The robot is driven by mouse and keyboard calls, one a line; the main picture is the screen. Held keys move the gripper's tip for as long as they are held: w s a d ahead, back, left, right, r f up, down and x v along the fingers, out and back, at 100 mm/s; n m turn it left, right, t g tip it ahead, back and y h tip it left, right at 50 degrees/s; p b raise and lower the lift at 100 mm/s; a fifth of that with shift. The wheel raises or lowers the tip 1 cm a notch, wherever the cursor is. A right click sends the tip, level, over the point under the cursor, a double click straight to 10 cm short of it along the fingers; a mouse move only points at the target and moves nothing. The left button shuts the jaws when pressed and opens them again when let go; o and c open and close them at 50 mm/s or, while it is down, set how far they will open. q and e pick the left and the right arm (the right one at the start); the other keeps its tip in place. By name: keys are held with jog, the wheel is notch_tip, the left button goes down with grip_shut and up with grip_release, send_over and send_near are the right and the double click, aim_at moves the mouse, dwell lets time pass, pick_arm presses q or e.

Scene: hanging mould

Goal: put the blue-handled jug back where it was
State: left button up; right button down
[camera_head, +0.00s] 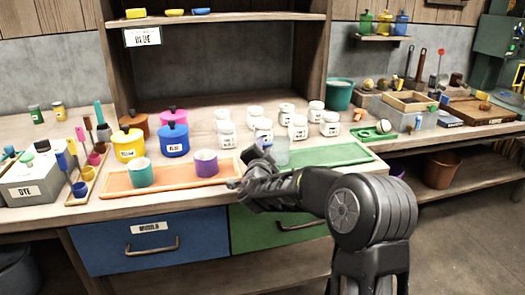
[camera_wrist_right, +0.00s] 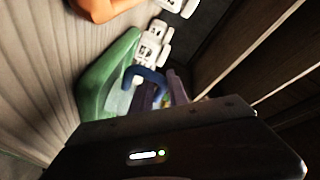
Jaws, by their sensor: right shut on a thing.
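The clear jug (camera_head: 281,153) shows partly behind my right gripper (camera_head: 262,168) in the head view, at the left end of the green tray (camera_head: 335,156). Its blue handle (camera_wrist_right: 148,76) shows in the right wrist view, just beyond the dark gripper body. My right gripper is shut on the jug; the fingertips and exact contact are partly hidden. I cannot tell whether the jug touches the tray or hangs just above it. My left gripper is not in view.
An orange tray (camera_head: 115,182) left of the gripper holds a teal cup (camera_head: 141,173) and a purple cup (camera_head: 206,163). Several white jars (camera_head: 298,127) stand close behind the jug. The green tray's right part is clear.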

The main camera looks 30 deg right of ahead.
jog(key=shift+f, duration=0.15)
jog(key=shift+f, duration=0.15)
jog(key=c, duration=1.3)
grip_release()
jog(key=shift+r, duration=0.25)
jog(key=v, duration=1.2)
jog(key=shift+f, duration=0.1)
